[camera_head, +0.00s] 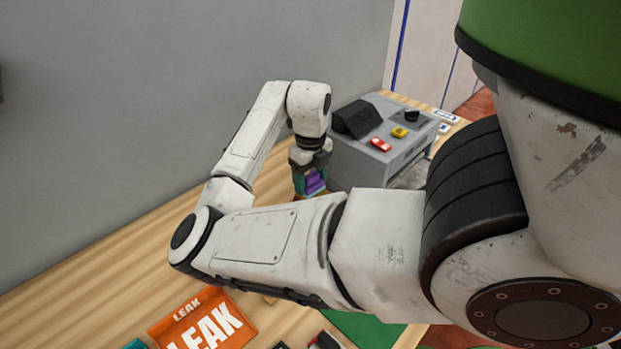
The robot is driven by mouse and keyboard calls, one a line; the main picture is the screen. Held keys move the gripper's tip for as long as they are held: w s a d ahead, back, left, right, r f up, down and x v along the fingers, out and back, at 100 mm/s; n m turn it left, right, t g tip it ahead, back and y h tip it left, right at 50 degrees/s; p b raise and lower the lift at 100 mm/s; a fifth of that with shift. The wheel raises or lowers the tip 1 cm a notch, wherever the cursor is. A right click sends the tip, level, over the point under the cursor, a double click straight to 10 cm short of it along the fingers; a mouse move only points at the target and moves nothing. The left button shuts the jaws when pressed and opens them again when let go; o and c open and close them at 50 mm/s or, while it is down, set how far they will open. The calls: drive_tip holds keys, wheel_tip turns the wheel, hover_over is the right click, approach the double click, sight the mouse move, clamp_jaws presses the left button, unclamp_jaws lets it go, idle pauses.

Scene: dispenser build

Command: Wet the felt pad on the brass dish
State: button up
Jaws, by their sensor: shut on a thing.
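My gripper (309,178) hangs pointing down at the end of my arm, just left of a grey machine. It is shut on a small purple and teal thing (316,182), which is too small and too partly covered to name. A little reddish-brown shows just below it, near the table top. I cannot make out the felt pad or the brass dish. My own forearm covers the part of the table in front of the gripper.
The grey machine (362,162) with red and yellow buttons stands on the wooden table (90,262) against the grey wall. The table's left stretch is clear.

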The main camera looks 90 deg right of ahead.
sight(310, 174)
drive_tip(key=shift+r+p, duration=2.45)
drive_tip(key=shift+r, duration=0.85)
